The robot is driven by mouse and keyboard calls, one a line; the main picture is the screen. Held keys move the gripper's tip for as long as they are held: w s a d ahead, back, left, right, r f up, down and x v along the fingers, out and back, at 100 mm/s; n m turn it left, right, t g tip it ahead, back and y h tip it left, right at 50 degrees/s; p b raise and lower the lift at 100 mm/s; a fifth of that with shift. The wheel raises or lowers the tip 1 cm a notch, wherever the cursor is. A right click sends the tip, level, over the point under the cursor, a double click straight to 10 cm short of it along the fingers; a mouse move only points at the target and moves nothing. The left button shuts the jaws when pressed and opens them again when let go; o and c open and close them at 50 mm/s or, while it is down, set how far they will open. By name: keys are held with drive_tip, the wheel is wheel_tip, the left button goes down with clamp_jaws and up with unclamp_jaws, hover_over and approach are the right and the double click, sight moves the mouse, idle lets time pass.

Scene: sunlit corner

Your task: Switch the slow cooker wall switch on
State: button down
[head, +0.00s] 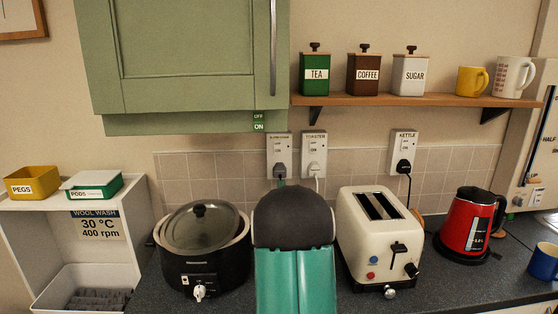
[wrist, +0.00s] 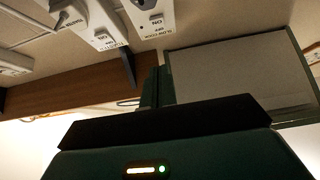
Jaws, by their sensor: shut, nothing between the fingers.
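The slow cooker wall switch (head: 279,147) is a white plate on the tiled wall, left of the toaster plate, with a grey plug in its lower part. In the wrist view the same plate (wrist: 150,17) appears upside down at the top, with its label and ON/OFF marks. Its rocker position is too small to tell. My gripper (wrist: 157,84) is shut and empty, a green shape below the plate in the wrist view. In the head view my arm hides most of it; a small green tip shows just under the plug. Contact cannot be told.
The toaster switch (head: 314,148) is close on the right; the kettle switch (head: 403,146) is farther right. The green cupboard (head: 185,60) overhangs at upper left, with a wooden shelf (head: 400,100) beside it. A slow cooker (head: 203,255), toaster (head: 375,240) and red kettle (head: 468,225) stand on the worktop.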

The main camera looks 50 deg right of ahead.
sight(278, 148)
drive_tip(key=x, duration=0.3)
drive_tip(key=f+x, duration=0.1)
drive_tip(key=x, duration=0.3)
drive_tip(key=w+d+f+x, duration=0.1)
drive_tip(key=x, duration=0.3)
drive_tip(key=shift+w+r, duration=0.1)
drive_tip(key=shift+w, duration=0.1)
drive_tip(key=shift+w+d, duration=0.35)
drive_tip(key=shift+d, duration=0.05)
